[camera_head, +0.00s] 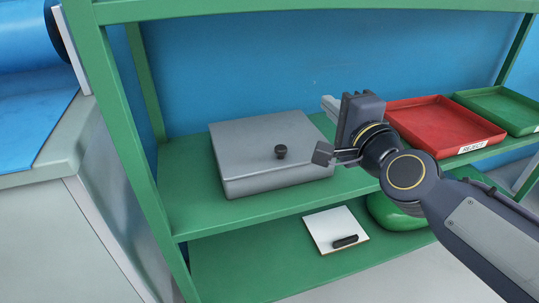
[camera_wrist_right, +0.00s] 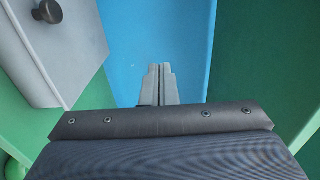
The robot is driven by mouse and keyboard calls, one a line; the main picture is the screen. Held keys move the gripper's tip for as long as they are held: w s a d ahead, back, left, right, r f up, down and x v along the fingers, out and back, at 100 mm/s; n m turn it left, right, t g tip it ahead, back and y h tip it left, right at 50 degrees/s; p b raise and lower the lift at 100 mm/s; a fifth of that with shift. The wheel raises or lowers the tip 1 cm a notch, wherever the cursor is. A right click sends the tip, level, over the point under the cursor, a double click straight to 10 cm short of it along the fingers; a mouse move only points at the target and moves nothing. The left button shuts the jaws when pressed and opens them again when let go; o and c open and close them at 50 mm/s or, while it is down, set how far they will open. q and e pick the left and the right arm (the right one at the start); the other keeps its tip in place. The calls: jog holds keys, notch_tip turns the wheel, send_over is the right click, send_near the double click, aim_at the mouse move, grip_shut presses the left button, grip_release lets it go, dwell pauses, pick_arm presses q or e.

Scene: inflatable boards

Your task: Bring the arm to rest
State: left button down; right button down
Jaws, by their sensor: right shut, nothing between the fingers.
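My right gripper (camera_head: 329,104) is held above the green shelf, to the right of the grey box, its light fingers pointing up and left toward the blue back panel. In the right wrist view its two fingers (camera_wrist_right: 160,72) are together, with nothing between them. My right arm comes in from the lower right in the head view. My left gripper is in neither view.
A grey lidded box (camera_head: 245,160) with a black knob sits on the upper green shelf (camera_head: 190,218). Right of my gripper are a red tray (camera_head: 440,120) labelled REJECT and a green tray (camera_head: 505,108). Below are a white pad (camera_head: 330,225) and a green object (camera_head: 390,212).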

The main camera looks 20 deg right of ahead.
jog(key=shift+f, duration=0.1)
jog(key=s+a+f+n+g+y, duration=0.2)
jog(key=s+f+n+g, duration=0.55)
jog(key=f, duration=0.55)
jog(key=s+a+f+n+g+y, duration=0.15)
jog(key=s+f+n+g, duration=0.35)
jog(key=s+f+n, duration=0.5)
notch_tip(320, 180, up, 33)
jog(key=s+m+p, duration=0.1)
jog(key=p, duration=3.4)
jog(key=shift+s+a, duration=0.2)
jog(key=shift+a, duration=0.05)
jog(key=shift+m, duration=0.25)
